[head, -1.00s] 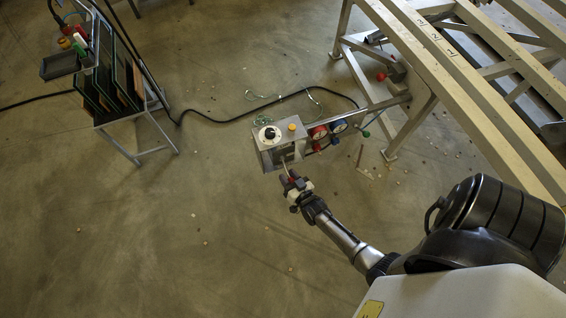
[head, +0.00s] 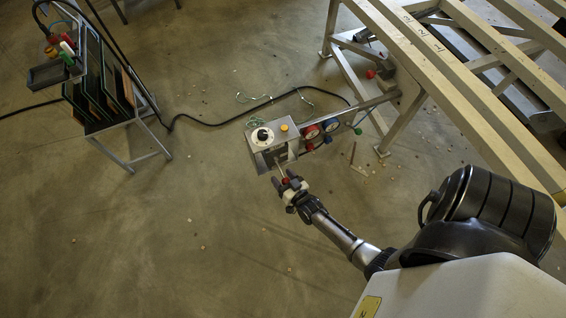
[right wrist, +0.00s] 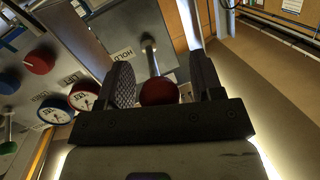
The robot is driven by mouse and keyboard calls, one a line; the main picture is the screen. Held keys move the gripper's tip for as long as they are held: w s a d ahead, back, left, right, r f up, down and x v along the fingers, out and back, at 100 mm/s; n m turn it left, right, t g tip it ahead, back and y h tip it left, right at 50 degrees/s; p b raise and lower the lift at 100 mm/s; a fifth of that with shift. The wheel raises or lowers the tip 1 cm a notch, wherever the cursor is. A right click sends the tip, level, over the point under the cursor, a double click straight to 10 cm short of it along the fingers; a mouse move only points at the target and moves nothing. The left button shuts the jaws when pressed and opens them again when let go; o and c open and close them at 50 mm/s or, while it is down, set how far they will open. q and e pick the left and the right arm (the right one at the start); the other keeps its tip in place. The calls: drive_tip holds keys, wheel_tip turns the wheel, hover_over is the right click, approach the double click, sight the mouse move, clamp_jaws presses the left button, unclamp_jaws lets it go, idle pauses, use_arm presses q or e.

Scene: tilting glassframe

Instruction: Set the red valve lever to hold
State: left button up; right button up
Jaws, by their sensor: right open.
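The red valve lever has a red ball knob (right wrist: 158,92) on a metal stem (right wrist: 149,58). The stem comes out of the front of a grey control box (head: 264,158). A HOLD label (right wrist: 122,47) is on the panel left of the stem in the right wrist view. My right gripper (right wrist: 163,82) is open, with one finger on each side of the knob and a gap visible beside it. In the head view my right gripper (head: 283,182) is at the front of the box, around the red knob. My left gripper is not in view.
The box has a black-and-white dial (head: 262,135) and an orange button (head: 284,127) on top. A pale tilting frame (head: 470,85) stands at right. A rack of dark panels (head: 100,85) stands at left.

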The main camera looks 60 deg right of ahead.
drive_tip(key=p+v, duration=0.2)
drive_tip(key=v, duration=1.1)
drive_tip(key=shift+s+p, duration=0.4)
drive_tip(key=shift+a, duration=0.1)
